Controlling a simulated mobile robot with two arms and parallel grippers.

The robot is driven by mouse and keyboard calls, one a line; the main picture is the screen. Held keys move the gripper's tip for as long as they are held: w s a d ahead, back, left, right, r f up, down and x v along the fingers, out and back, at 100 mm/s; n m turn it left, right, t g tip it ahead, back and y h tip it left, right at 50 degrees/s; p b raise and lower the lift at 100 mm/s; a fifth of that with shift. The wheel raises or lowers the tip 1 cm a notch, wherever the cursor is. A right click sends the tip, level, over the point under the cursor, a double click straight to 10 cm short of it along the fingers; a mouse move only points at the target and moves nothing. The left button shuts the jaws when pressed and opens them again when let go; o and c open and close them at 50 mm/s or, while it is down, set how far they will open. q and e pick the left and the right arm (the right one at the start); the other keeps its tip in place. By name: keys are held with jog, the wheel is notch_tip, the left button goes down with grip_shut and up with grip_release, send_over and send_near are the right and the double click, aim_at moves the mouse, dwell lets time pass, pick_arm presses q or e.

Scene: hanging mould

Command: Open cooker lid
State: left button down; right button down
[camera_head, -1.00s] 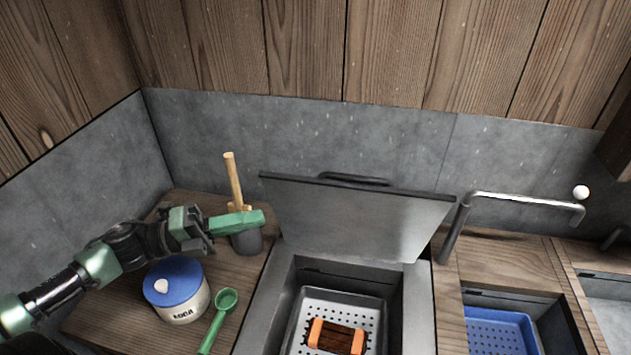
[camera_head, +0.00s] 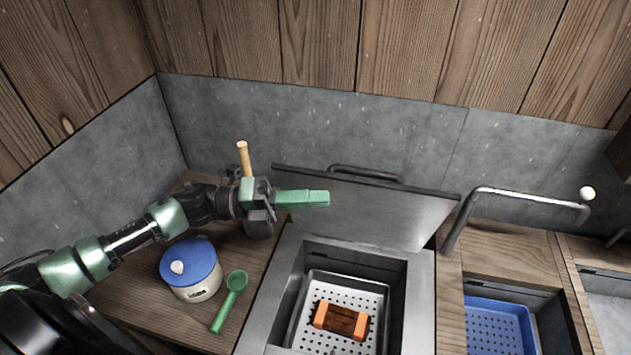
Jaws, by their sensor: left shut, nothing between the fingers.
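The cooker lid (camera_head: 400,212) is a grey metal plate with a dark bar handle (camera_head: 364,174) at its top edge. It stands raised, leaning back behind the open cooker well (camera_head: 420,300). Inside the well is a perforated tray (camera_head: 300,325) with a dark block with orange ends (camera_head: 341,320). My left gripper (camera_head: 322,198) is shut and empty. In the picture its green fingers overlap the upper left part of the lid; I cannot tell whether they touch it. My right gripper is not in view.
A jar with a blue lid (camera_head: 190,262) and a green scoop (camera_head: 230,302) sit on the wooden counter at left. A wooden handle (camera_head: 243,158) rises behind my left gripper. A metal tap (camera_head: 530,198) and a blue perforated basket (camera_head: 498,328) are at right.

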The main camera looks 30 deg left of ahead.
pick_arm(q)
jog(key=shift+w+a+r, duration=0.1)
jog(key=shift+w, duration=0.35)
jog(key=shift+w+a+r, duration=0.1)
jog(key=shift+w, duration=0.35)
jog(key=w+a+r+n, duration=0.1)
jog(key=w+r+n, duration=0.1)
jog(key=w, duration=0.5)
jog(key=shift+w+a+r+n+y+b, duration=0.2)
jog(key=shift+w+a+n+y+b, duration=0.1)
jog(key=shift+w+n, duration=0.1)
